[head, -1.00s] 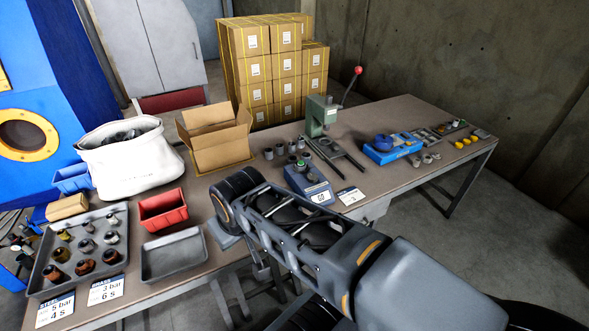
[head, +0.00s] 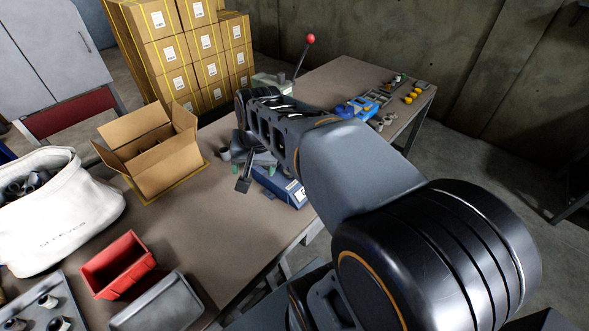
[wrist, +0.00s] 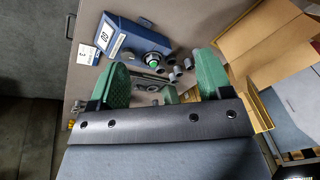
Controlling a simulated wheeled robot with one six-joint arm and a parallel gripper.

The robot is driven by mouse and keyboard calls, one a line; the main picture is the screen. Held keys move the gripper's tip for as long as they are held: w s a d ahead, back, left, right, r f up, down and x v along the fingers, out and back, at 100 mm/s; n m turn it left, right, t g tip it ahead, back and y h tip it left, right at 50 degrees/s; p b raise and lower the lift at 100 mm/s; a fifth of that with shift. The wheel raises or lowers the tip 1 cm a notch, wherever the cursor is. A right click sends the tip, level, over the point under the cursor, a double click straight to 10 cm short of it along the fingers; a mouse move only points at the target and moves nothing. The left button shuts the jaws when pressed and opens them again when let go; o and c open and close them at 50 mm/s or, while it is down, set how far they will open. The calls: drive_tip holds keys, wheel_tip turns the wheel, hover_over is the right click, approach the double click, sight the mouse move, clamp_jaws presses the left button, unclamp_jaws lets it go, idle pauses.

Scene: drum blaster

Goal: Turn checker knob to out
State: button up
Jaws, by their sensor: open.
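The checker is a dark blue box with a white label; it shows in the head view (head: 280,186), partly behind my gripper, and in the wrist view (wrist: 126,38). A dark round part with a green and pale middle (wrist: 152,60) sits at its end in the wrist view. I cannot tell the knob's setting or read an "out" mark. My gripper (wrist: 163,80) is open with two green-padded fingers wide apart and nothing held between them. In the head view my gripper (head: 255,172) hangs close over the checker, apart from the knob as far as I can see.
Several grey sleeves (wrist: 179,70) stand beside the checker. An open cardboard box (head: 152,150) is to its left, a red bin (head: 118,265) and grey tray (head: 160,305) nearer. A press with a red-tipped lever (head: 311,39) stands behind. Blue holder (head: 362,107) lies farther right.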

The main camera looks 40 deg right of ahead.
drive_tip(key=w+d+f+m+g+y+b, duration=0.1)
drive_tip(key=w+d+f+m, duration=0.15)
drive_tip(key=d+m, duration=0.3)
drive_tip(key=w+d+f+m+y+b, duration=0.1)
drive_tip(key=w+d+f+m+b, duration=0.1)
drive_tip(key=w+d+m, duration=0.3)
drive_tip(key=m+y+b, duration=0.1)
drive_tip(key=m+b, duration=0.1)
drive_tip(key=m, duration=0.5)
approach(290, 173)
drive_tip(key=x, duration=0.5)
drive_tip(key=w+x, duration=0.1)
drive_tip(key=x, duration=0.2)
drive_tip(key=shift+d+f, duration=0.2)
drive_tip(key=shift+d, duration=0.15)
drive_tip(key=shift+w+a+f, duration=0.1)
drive_tip(key=shift+a+f, duration=0.05)
drive_tip(key=shift+f, duration=0.25)
drive_tip(key=c, duration=0.9)
